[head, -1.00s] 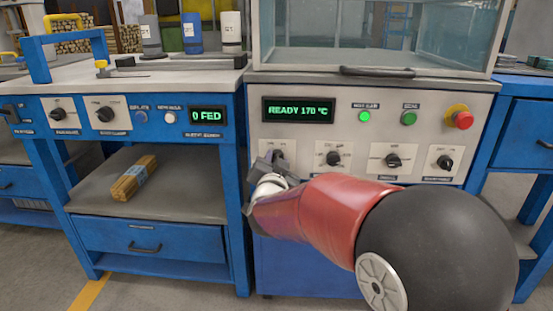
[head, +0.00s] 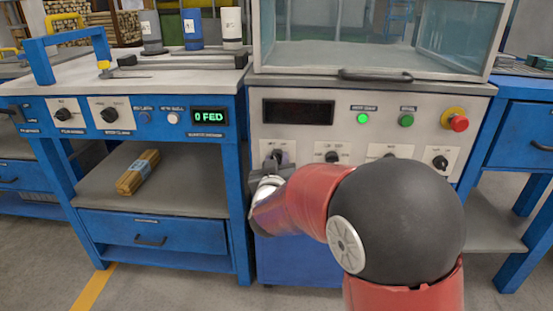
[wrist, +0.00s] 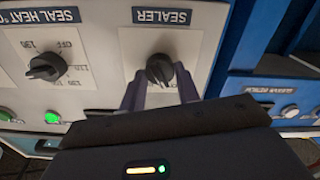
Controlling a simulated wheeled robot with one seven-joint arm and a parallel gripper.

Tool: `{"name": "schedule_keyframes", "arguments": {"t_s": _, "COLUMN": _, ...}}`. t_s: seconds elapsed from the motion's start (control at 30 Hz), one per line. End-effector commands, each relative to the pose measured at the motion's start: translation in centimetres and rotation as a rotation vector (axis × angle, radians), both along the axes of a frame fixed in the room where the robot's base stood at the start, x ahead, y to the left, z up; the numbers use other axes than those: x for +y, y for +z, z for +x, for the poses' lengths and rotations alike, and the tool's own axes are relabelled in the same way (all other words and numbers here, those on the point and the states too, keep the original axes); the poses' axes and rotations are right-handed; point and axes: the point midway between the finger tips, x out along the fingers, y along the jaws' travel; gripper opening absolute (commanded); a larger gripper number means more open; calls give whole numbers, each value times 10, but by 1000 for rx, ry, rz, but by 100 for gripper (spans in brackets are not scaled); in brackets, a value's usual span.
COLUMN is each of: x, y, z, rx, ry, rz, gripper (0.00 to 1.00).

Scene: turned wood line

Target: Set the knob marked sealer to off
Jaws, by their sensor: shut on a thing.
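The sealer knob (wrist: 159,69) is a small black knob on a white plate, under the upside-down label SEALER (wrist: 162,17) in the wrist view. In the head view the knob (head: 277,155) sits at the left end of the knob row on the grey panel. My gripper (wrist: 160,82) has its fingers on either side of the knob and is shut on it; in the head view my gripper (head: 270,170) reaches the panel there. The display (head: 298,112) above is dark. The knob's position marks are mostly hidden by my fingers.
The seal heat knob (wrist: 47,67) is beside it. More knobs, a lit green lamp (head: 363,118) and a red emergency button (head: 455,120) share the panel. A blue bench (head: 150,229) with a 0 FED display (head: 208,116) stands to the left.

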Motion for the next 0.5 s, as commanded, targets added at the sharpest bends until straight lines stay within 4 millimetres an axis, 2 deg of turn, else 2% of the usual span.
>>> {"name": "schedule_keyframes", "arguments": {"t_s": 0.5, "x": 0, "y": 0, "z": 0, "rx": 2, "ry": 1, "rz": -50, "gripper": 9}}
